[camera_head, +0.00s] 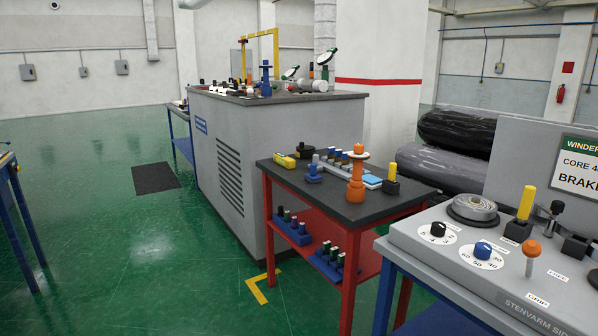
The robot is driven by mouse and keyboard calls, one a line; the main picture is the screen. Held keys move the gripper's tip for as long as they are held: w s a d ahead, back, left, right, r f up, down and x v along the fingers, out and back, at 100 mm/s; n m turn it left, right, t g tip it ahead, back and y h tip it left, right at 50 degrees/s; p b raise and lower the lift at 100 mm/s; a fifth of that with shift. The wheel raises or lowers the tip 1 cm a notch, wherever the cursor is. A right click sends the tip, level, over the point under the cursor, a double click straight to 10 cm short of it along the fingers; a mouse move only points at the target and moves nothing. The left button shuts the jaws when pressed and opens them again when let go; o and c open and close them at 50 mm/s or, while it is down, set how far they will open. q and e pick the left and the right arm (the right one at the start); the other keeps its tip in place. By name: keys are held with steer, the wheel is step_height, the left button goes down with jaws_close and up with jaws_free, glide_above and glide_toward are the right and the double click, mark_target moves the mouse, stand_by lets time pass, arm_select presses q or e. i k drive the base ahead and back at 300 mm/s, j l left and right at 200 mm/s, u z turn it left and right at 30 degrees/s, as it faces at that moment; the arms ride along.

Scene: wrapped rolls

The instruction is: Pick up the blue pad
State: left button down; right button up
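A light blue pad (372,181) with a pale top lies flat on the dark top of the red-legged table (335,207). It sits near the table's back right, between an orange spindle-like piece (356,178) and a small black block with a yellow handle (391,180). The orange piece stands in front of it and may hide part of its left side. Neither of my grippers shows in this view.
A grey control panel (431,226) with dials and upright knobs stands close at the right. A grey cabinet (233,138) stands behind the table. A yellow block (284,160) and blue piece (314,172) share the tabletop. Green floor (150,250) is open at left.

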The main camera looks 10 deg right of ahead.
mark_target(313, 178)
steer(key=i+j, duration=0.2)
steer(key=i, duration=0.35)
steer(key=i+j+u, duration=0.15)
steer(key=i, duration=0.35)
